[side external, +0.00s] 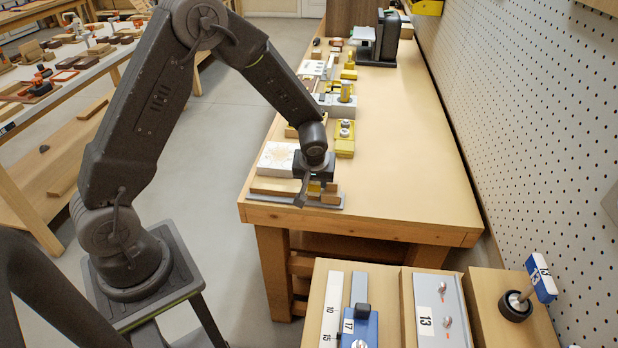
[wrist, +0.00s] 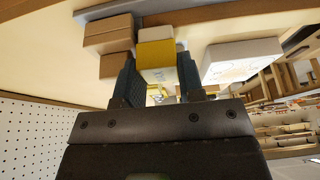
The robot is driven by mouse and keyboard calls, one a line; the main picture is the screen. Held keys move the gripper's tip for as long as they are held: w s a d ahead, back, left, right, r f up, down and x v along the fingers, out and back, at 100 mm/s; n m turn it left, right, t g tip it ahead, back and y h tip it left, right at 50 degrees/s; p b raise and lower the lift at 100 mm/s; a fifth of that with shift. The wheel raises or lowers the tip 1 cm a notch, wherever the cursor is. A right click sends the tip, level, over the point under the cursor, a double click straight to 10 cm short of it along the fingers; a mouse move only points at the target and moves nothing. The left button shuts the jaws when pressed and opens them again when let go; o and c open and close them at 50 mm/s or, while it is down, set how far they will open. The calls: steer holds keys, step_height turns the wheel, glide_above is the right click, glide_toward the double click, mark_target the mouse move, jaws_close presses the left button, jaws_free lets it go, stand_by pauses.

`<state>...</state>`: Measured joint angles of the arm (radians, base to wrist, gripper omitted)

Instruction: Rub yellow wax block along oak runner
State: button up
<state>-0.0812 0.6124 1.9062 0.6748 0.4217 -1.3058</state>
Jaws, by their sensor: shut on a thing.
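My gripper (side external: 314,186) is low over the near left corner of the bench. In the wrist view its two fingers (wrist: 156,64) are shut on the yellow wax block (wrist: 155,50), with one finger on each side. A pale wooden strip (side external: 272,185), which looks like the oak runner, lies on a grey plate (side external: 262,198) at the bench's near edge. My gripper is over its right part and hides some of it. Whether the wax touches the wood cannot be told. Brown wooden pieces (wrist: 108,32) show left of the wax in the wrist view.
A white block (side external: 276,158) lies just behind the strip; it also shows in the wrist view (wrist: 242,60). Yellow and grey fittings (side external: 345,138) line the bench's left side. The bench top's right side (side external: 410,160) is clear, beside a pegboard wall (side external: 530,110).

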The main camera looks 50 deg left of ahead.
steer(key=shift+w+d+r, duration=0.1)
steer(key=shift+w+d, duration=0.35)
steer(key=shift+d, duration=0.05)
steer(key=shift+s+a+r, duration=0.15)
steer(key=shift+s+a, duration=1.15)
steer(key=shift+a, duration=0.1)
steer(key=shift+s+a+f, duration=0.2)
steer(key=shift+s+a, duration=1.15)
steer(key=shift+s, duration=0.05)
steer(key=shift+s+a+f, duration=0.15)
steer(key=shift+s+a, duration=3.2)
steer(key=shift+s+a+f, duration=0.1)
steer(key=shift+s+a, duration=0.5)
steer(key=shift+s, duration=0.1)
step_height(320, 180, up, 6)
steer(key=shift+w, duration=0.1)
